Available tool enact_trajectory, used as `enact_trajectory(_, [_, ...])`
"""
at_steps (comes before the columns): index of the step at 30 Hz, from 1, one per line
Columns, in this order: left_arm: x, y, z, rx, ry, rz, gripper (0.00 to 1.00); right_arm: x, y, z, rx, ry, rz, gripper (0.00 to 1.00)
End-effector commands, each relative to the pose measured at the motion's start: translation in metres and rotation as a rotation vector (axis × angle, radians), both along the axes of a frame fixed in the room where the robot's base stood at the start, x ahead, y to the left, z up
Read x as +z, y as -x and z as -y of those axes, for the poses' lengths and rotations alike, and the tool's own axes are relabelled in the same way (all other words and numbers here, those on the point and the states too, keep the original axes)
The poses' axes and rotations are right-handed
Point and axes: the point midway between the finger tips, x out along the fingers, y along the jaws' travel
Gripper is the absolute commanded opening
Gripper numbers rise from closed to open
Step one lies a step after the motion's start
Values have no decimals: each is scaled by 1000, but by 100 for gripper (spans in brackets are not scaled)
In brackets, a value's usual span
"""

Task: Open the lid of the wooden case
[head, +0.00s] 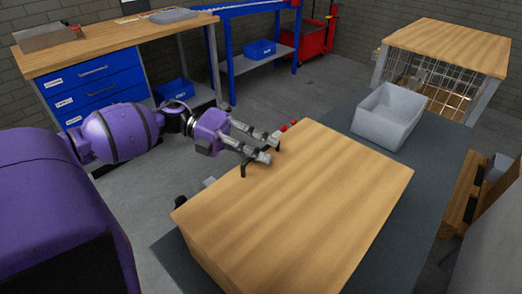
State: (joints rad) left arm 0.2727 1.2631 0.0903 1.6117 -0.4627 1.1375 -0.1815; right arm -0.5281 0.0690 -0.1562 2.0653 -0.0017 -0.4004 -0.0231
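The wooden case (320,190) is a large box with a light, striped wood top, in the middle and lower right of the head view. Its top lies flat and no gap under a lid shows. My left gripper (268,149) is at the case's far left edge, with its fingers spread apart and nothing seen between them. The fingertips are over or beside that edge; I cannot tell whether they touch it. The case's far left side is hidden. My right gripper is not in view.
Small red parts (289,126) and a grey-black part (209,183) show by the case's far left edge. A white bin (389,115) stands behind the case on a dark grey surface (425,165). A workbench with blue drawers (95,88) is at the back left. Open floor lies between.

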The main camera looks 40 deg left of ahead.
Motion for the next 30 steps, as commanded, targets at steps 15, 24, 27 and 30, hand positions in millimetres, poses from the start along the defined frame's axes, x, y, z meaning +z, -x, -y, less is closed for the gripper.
enact_trajectory(15, [0, 0, 0, 0, 0, -1, 0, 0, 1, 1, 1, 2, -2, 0])
enact_trajectory(24, [12, 1, 3, -3, -29, 0, 0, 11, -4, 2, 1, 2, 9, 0])
enact_trajectory(27, [22, 1, 4, -3, -57, 4, 0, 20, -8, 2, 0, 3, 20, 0])
enact_trajectory(30, [40, 1, 8, -5, -103, 11, 0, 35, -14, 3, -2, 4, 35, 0])
